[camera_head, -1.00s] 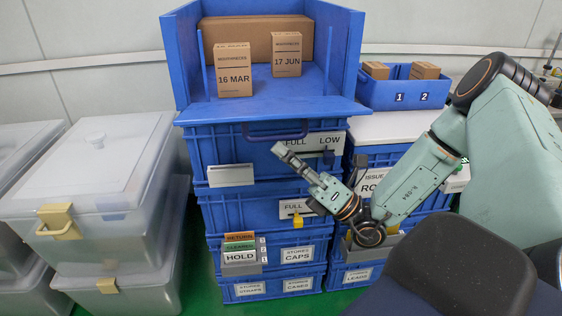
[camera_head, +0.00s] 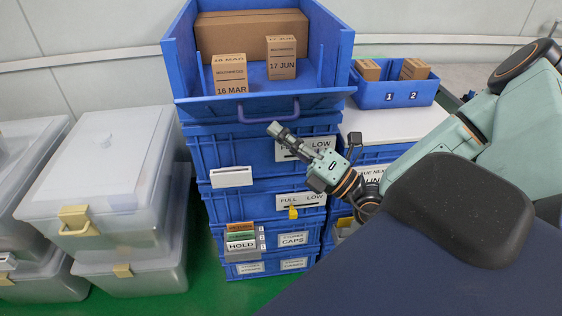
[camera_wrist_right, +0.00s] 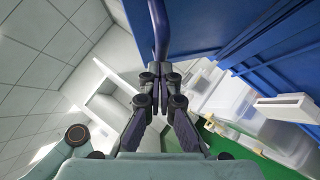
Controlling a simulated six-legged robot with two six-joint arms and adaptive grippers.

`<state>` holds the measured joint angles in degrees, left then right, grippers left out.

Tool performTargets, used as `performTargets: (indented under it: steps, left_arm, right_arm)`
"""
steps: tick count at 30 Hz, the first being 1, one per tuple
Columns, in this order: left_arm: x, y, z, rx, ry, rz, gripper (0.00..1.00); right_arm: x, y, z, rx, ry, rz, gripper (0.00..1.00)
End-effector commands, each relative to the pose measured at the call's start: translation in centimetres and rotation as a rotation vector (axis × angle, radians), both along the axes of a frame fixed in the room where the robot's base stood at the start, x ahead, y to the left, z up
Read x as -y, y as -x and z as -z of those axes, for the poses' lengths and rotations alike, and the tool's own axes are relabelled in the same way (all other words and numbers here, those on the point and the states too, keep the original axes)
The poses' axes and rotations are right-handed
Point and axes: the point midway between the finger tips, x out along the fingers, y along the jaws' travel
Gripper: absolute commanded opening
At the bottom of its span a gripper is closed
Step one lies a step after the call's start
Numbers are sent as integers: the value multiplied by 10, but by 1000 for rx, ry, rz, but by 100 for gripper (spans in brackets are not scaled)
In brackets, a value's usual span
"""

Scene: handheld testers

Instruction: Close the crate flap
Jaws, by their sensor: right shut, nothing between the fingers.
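The blue crate (camera_head: 184,62) stands on top of the stack of blue crates, with its front open. Its flap (camera_head: 205,110) leans outward at the front, tilted upward and part open, with its outer face and a dark blue handle (camera_head: 268,118) toward me. My right gripper (camera_head: 275,129) is shut and empty, with its tips just below the handle. In the right wrist view the shut fingers (camera_wrist_right: 160,70) point at the handle bar (camera_wrist_right: 160,35); whether they touch it I cannot tell. My left gripper is in neither view.
Inside the crate stand cartons marked 16 MAR (camera_head: 229,75) and 17 JUN (camera_head: 282,58), before a wide brown box (camera_head: 245,32). A small blue bin (camera_head: 385,95) with two cartons is at right. Clear lidded boxes (camera_head: 100,170) stand at left. Green floor shows between.

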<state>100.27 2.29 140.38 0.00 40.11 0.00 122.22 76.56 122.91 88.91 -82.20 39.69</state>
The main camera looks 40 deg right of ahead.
Motion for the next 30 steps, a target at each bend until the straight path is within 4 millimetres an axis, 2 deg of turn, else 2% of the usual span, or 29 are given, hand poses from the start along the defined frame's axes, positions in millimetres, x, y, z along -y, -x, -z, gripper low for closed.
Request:
performTargets:
  steps: [1,3,17,30]
  left_arm:
    - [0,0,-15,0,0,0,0]
    - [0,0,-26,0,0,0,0]
    - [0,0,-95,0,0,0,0]
    - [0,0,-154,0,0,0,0]
  right_arm:
    - [1,-1,-13,-21,-16,3,0]
    - [2,-3,-20,-52,-35,2,0]
    - [13,-20,-59,-262,-162,2,0]
    - [28,-45,-92,-469,-288,1,0]
